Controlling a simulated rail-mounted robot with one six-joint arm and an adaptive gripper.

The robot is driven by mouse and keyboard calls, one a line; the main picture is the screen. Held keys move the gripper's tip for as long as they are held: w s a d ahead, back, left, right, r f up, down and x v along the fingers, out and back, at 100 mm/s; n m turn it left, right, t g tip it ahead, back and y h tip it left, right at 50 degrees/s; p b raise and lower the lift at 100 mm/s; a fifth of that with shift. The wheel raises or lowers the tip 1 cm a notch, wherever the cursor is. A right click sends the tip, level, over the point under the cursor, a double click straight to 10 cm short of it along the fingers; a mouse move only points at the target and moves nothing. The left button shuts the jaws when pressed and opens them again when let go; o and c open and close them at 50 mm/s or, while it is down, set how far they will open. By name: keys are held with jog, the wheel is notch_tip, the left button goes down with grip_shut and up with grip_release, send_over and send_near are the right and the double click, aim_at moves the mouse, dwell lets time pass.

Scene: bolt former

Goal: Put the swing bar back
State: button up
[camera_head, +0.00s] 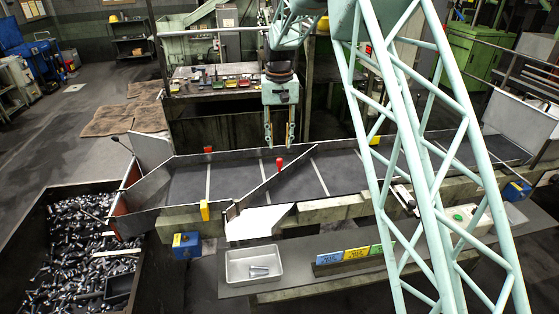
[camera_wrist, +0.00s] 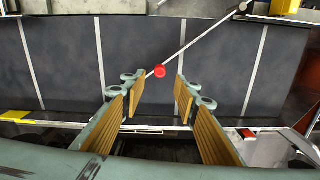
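The swing bar (camera_head: 262,188) lies diagonally across the dark conveyor belt, from a pivot at the near edge toward the far rail. A red knob (camera_head: 279,163) stands on it near its far end. My gripper (camera_head: 279,146) points down above the far side of the belt, just above and behind the knob. In the wrist view my gripper (camera_wrist: 161,86) is open, its wood-coloured pads apart. The red knob (camera_wrist: 160,71) appears centred in the gap, just past the fingertips, with no visible contact. The bar (camera_wrist: 200,40) runs from there to the upper right.
A bin of bolts (camera_head: 75,250) stands at the left end of the conveyor (camera_head: 225,178). A side rail (camera_head: 220,152) runs along the belt's far edge.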

aim_at(280, 159)
jog(key=shift+f+p, duration=0.45)
jog(key=shift+f, duration=4.15)
grip_shut()
